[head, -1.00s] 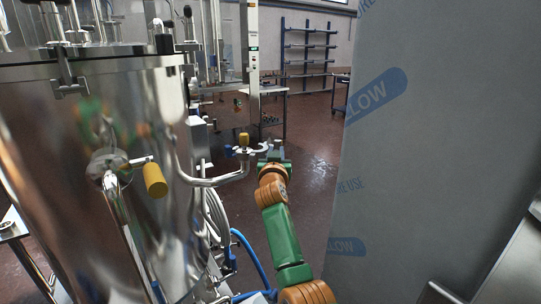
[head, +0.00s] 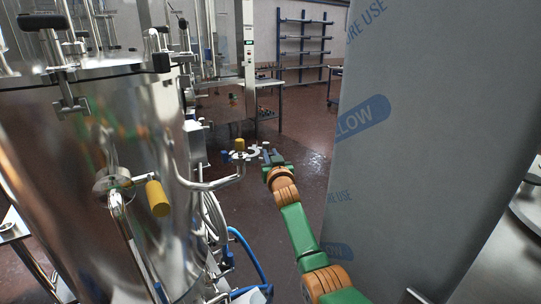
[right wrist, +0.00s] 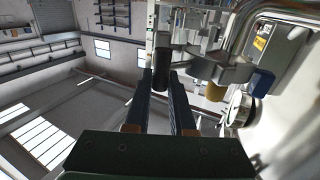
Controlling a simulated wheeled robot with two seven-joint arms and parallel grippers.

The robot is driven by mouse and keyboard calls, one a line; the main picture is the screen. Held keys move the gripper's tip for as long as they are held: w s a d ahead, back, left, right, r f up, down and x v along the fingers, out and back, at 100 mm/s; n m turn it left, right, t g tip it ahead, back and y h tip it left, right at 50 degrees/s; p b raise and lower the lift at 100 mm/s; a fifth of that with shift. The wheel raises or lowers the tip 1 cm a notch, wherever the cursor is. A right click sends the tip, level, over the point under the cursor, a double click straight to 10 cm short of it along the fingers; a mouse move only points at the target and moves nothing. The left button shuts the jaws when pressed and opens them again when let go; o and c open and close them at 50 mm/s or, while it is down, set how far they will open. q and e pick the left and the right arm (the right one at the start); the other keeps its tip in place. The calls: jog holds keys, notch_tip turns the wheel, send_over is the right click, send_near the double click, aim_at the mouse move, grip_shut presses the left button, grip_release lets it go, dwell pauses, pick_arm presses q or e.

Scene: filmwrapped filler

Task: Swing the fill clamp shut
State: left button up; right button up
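The fill clamp (head: 253,151) is a small pale metal piece at the end of the curved steel pipe (head: 215,184), beside a yellow cap (head: 240,145). My right gripper (head: 270,158) is just right of the clamp in the head view. In the right wrist view, the gripper's two dark fingers (right wrist: 161,88) stand apart. A dark rounded knob (right wrist: 162,72) shows between their tips; whether they touch it I cannot tell. The grey clamp metal (right wrist: 222,69) and yellow-brown cap (right wrist: 215,92) lie to the right of the fingers. My left gripper is not in view.
A shiny steel tank (head: 90,190) with a yellow-handled valve (head: 157,198) fills the left. A tall grey panel with blue print (head: 390,190) stands close on the right. A blue hose (head: 248,252) hangs below the pipe. Open red floor (head: 305,140) lies behind.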

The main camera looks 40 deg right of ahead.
jog(key=shift+o, duration=0.6)
jog(key=shift+f, duration=0.1)
jog(key=v, duration=0.7)
jog(key=shift+b, duration=0.45)
